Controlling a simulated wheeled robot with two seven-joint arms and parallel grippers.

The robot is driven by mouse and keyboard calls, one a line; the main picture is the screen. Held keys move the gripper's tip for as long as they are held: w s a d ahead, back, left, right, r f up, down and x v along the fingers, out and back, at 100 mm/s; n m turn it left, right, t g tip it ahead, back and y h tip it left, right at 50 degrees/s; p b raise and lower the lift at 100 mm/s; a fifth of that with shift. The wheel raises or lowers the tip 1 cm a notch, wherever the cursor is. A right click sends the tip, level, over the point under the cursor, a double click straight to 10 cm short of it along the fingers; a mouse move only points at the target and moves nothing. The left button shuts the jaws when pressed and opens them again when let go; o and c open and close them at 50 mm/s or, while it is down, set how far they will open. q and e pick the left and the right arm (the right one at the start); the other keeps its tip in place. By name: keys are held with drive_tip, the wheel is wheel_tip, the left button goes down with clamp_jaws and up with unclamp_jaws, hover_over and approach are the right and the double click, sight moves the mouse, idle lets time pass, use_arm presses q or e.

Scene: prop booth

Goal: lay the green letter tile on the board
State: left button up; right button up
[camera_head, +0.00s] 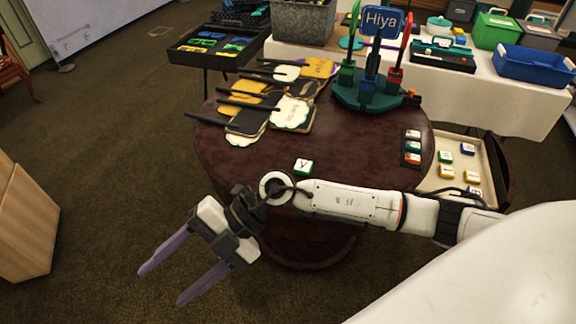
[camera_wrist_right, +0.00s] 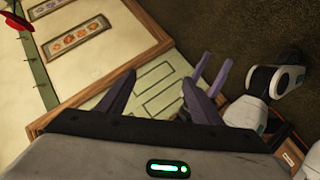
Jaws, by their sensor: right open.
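The green letter tile (camera_head: 303,167), with a white top and a dark letter, lies near the front edge of the round dark table. A narrow dark board (camera_head: 404,161) at the table's right side carries several letter tiles in a column. My right gripper (camera_head: 162,287) is open and empty, in front of the table and left of the tile, well apart from it. Its purple fingers also show spread in the right wrist view (camera_wrist_right: 157,90). My left gripper (camera_wrist_right: 215,59) shows only in that view; its two purple fingers are apart with nothing between them.
A pale tray (camera_head: 448,182) with several letter tiles stands right of the table. Black-handled paddles (camera_head: 292,113) and a green stand (camera_head: 362,98) with a "Hiya" sign fill the table's back. My right forearm passes in front of the table. Bare table surrounds the green tile.

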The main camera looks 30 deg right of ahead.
drive_tip(key=w+d+f+h, duration=0.3)
drive_tip(key=d+f+h, duration=0.15)
drive_tip(key=d, duration=0.25)
drive_tip(key=m+t+h, duration=0.3)
drive_tip(key=h, duration=0.9)
approach(303, 166)
drive_tip(key=shift+s+p+x, duration=0.2)
drive_tip(key=shift+p+x, duration=0.1)
drive_tip(key=shift+x, duration=0.65)
drive_tip(key=shift+p+x, duration=0.3)
drive_tip(key=shift+x, duration=2.75)
drive_tip(key=shift+w, duration=0.1)
drive_tip(key=c, duration=1.2)
